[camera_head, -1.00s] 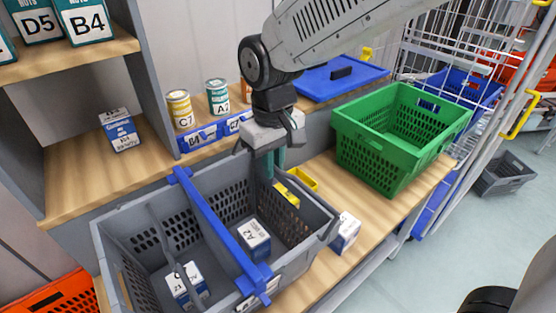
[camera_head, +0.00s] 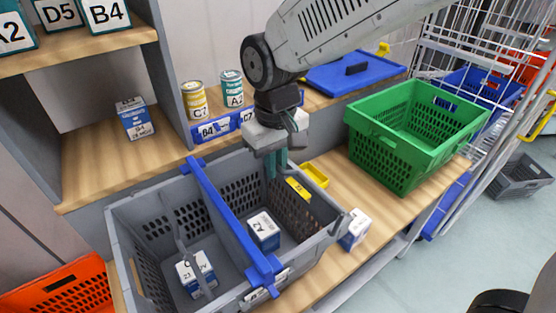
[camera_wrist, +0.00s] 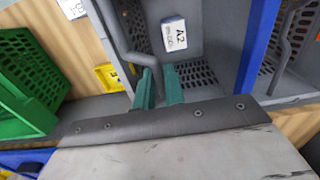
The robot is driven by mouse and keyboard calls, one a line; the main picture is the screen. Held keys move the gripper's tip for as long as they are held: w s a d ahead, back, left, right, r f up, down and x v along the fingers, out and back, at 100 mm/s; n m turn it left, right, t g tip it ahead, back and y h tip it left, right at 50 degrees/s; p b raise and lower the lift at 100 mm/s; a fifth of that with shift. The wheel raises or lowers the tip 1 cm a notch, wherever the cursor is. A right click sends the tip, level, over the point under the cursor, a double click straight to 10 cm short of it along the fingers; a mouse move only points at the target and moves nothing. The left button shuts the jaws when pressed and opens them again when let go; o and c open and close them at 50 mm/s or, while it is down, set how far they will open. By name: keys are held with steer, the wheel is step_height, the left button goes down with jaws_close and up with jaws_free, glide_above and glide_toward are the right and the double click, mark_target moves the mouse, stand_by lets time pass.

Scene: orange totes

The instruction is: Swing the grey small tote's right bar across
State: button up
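The grey small tote (camera_head: 130,225) stands on the wooden bench, with a blue strip (camera_head: 232,225) across its middle. A box marked A2 (camera_head: 264,231) lies in its right compartment and another box (camera_head: 197,275) in its left. My gripper (camera_head: 276,165) points down at the back wall of the right compartment. In the wrist view, its two teal fingers (camera_wrist: 162,82) are slightly apart. The right bar (camera_wrist: 124,42) is grey and bent, and its end reaches the fingertips; I cannot tell whether it touches them. The other grey bar (camera_wrist: 287,38) is beyond the blue strip.
A green crate (camera_head: 400,160) stands to the right on the bench, with a yellow bin (camera_head: 314,176) between. A white box (camera_head: 355,230) sits just outside the tote's right end. Cans (camera_head: 194,101) stand behind, and an orange tote (camera_head: 62,285) is at lower left.

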steer(key=shift+s+a+f, duration=0.35)
steer(key=shift+a, duration=0.1)
steer(key=shift+s+a+f, duration=0.4)
steer(key=shift+a+f, duration=0.2)
steer(key=shift+f, duration=0.05)
steer(key=shift+s+a+f, duration=0.2)
steer(key=shift+a+f, duration=0.05)
steer(key=shift+f, duration=0.2)
steer(key=shift+s+a+f, duration=0.15)
steer(key=shift+a+f, duration=0.1)
steer(key=shift+f, duration=0.15)
steer(key=o, duration=1)
steer(key=shift+o, duration=0.2)
